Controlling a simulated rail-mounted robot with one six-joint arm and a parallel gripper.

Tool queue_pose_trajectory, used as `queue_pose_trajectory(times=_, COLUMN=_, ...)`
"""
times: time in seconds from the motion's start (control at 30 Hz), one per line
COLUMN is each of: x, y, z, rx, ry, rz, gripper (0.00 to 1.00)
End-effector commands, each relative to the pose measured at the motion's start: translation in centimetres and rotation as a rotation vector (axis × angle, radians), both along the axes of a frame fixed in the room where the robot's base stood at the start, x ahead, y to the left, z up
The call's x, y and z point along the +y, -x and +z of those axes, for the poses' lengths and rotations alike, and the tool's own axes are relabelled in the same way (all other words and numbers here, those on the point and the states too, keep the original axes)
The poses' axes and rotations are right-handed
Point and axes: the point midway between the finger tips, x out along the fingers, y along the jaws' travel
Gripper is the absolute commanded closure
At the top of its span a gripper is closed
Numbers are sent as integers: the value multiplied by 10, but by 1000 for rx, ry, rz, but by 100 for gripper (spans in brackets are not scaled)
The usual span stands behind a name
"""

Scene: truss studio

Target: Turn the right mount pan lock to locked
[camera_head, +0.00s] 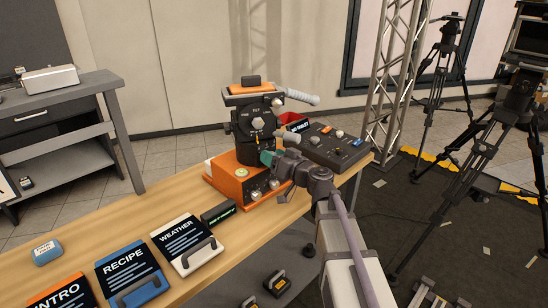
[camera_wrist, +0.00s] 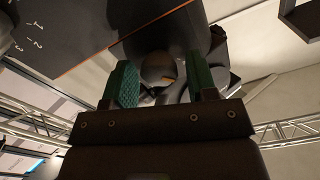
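The mount (camera_head: 245,130) is a dark, upright head with an orange-topped plate and a grey handle, standing on an orange box (camera_head: 228,185) on the wooden table. A light knob (camera_head: 257,123) shows on its front. My gripper (camera_head: 268,158) is low at the mount's front right, with teal fingers close to its base. In the wrist view my gripper (camera_wrist: 163,78) has its two green fingers apart, with a round grey knob (camera_wrist: 158,66) with a small orange mark between them. Gaps show beside the knob. I cannot read the pan lock's setting; my gripper hides that area in the head view.
A dark control box (camera_head: 335,148) stands close behind my gripper to the right. A small green-lettered block (camera_head: 218,214) and several cards, including the weather card (camera_head: 185,242), lie on the table's near left. Tripods (camera_head: 447,60) stand on the floor at right.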

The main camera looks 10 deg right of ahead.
Motion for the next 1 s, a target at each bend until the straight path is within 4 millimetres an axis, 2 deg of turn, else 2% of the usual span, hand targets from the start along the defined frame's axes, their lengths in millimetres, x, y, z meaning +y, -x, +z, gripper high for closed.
queue_pose_trajectory(times=0.03, x=0, y=0, z=0, rx=0, ry=0, rz=0, gripper=52)
queue_pose_trajectory(times=0.43, x=0, y=0, z=0, rx=0, ry=0, rz=0, gripper=89)
queue_pose_trajectory(times=0.77, x=0, y=0, z=0, rx=23, ry=-37, rz=0, gripper=89)
queue_pose_trajectory(times=1.0, x=-1, y=0, z=0, rx=93, ry=-151, rz=0, gripper=89)
